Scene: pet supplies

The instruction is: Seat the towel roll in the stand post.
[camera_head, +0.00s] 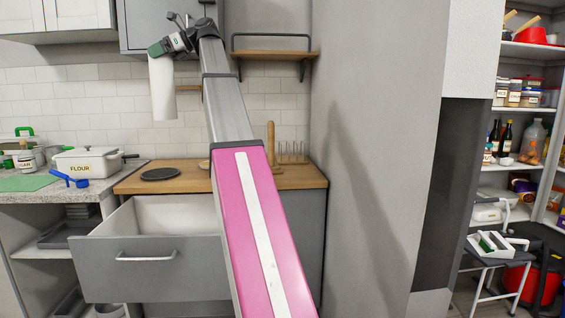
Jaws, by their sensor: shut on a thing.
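The white towel roll (163,92) hangs upright in the air in front of the tiled wall, left of my arm. My gripper (158,50) is shut on its top end; the fingertips are small and partly hidden. A light wooden upright post (271,143) rises from the right part of the wooden counter, just right of my pink arm link.
The wooden counter (170,185) carries a dark round plate (160,174) and a pegged rack (292,157). An open drawer (148,256) juts out below. A wooden shelf (275,55) is on the wall above. A flour box (87,161) and blue scoop (68,178) are left.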

